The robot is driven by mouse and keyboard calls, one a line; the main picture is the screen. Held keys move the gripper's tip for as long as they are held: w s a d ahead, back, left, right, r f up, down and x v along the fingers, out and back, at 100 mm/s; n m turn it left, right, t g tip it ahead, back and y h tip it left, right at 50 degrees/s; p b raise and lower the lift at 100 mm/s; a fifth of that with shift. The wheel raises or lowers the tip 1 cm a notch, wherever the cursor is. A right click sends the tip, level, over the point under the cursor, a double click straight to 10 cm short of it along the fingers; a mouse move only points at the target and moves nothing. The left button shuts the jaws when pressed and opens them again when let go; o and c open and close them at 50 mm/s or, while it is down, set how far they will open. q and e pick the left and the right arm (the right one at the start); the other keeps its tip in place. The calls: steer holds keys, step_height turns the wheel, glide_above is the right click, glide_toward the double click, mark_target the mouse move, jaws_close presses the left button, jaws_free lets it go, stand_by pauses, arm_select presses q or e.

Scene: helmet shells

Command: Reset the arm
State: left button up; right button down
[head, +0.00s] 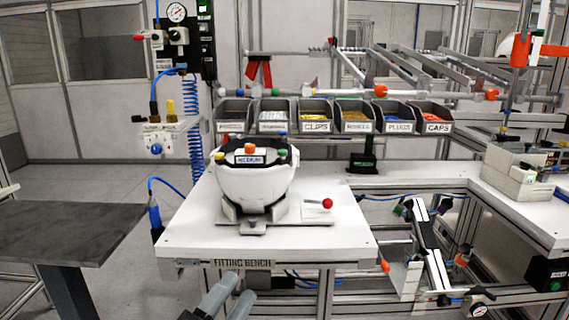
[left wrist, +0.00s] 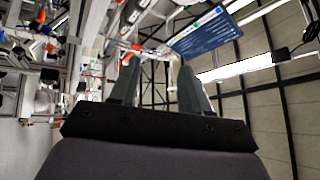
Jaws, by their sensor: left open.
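My left gripper (head: 239,284) shows at the bottom edge of the head view as two grey fingers, in front of and below the fitting bench's front edge. In the left wrist view the same gripper (left wrist: 160,66) is open, with a clear gap between its fingers and nothing in it. The rest of the left arm is out of the head view. My right gripper is in neither view. A white helmet shell (head: 252,187) with a dark top and coloured knobs sits upright on a fixture (head: 290,214) on the fitting bench (head: 195,230), apart from my gripper.
A row of grey part bins (head: 315,124) stands behind the bench. A dark table (head: 70,230) is at the left. A red-ended lever (head: 327,203) sticks out right of the helmet. A metal frame (head: 425,235) stands at the bench's right. The bench's front left is clear.

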arm_select(q)
steer(key=s+a+f+n+g+y, duration=0.3)
steer(key=s+f+n, duration=0.3)
steer(key=f, duration=0.3)
steer(key=s+a+f+n+g+y, duration=0.3)
steer(key=s+a+f+n, duration=0.2)
steer(key=f, duration=0.4)
steer(key=s+a+f+n+g+y, duration=0.2)
steer(key=s+a+f+n+y, duration=0.1)
steer(key=s+f+n, duration=0.4)
step_height(320, 180, down, 2)
steer(key=shift+s+a+f+g+y+p, duration=0.2)
steer(key=shift+s+a+g+y+p, duration=0.2)
steer(key=shift+a+p, duration=0.1)
